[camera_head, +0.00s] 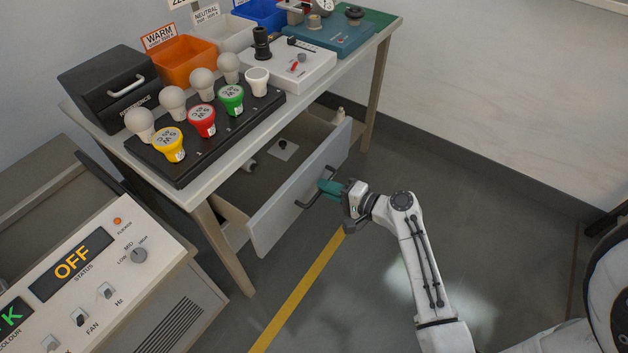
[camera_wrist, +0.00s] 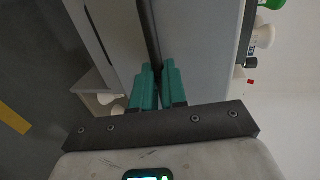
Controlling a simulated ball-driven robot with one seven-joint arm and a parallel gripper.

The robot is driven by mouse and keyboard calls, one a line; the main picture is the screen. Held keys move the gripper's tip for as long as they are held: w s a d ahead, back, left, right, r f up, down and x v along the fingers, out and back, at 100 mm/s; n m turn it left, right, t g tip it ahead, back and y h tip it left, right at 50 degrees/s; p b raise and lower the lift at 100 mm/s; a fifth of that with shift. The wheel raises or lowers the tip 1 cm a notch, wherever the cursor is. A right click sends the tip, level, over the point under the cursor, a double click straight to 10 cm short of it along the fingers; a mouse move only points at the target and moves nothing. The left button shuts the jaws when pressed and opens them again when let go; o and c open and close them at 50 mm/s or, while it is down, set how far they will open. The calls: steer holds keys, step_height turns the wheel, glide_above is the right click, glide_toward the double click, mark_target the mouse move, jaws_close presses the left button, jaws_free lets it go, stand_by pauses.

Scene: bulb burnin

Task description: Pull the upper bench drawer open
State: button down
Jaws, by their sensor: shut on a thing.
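The upper bench drawer (camera_head: 300,197) has a grey front and stands pulled out from under the bench top. Its inside shows in the head view, with a pale card and a few small items in it. My gripper (camera_head: 329,188) is at the drawer's front, its green fingers shut on the dark bar handle (camera_head: 308,197). In the wrist view the green fingers (camera_wrist: 158,85) close around the dark handle bar (camera_wrist: 149,40), in front of the grey drawer front (camera_wrist: 200,45). The part of the handle between the fingers is hidden.
The bench (camera_head: 203,195) carries a black rack (camera_head: 187,171) with several bulbs, a black reference box (camera_head: 108,88) and an orange bin (camera_head: 184,60). A control console (camera_head: 110,270) stands at the lower left. The grey floor with a yellow line (camera_head: 297,293) is clear before the drawer.

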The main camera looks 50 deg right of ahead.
steer(key=f+v, duration=0.3)
steer(key=v, duration=1.1)
steer(key=shift+s, duration=0.45)
steer(key=c, duration=1.2)
jaws_free()
steer(key=v, duration=1)
steer(key=shift+s, duration=0.4)
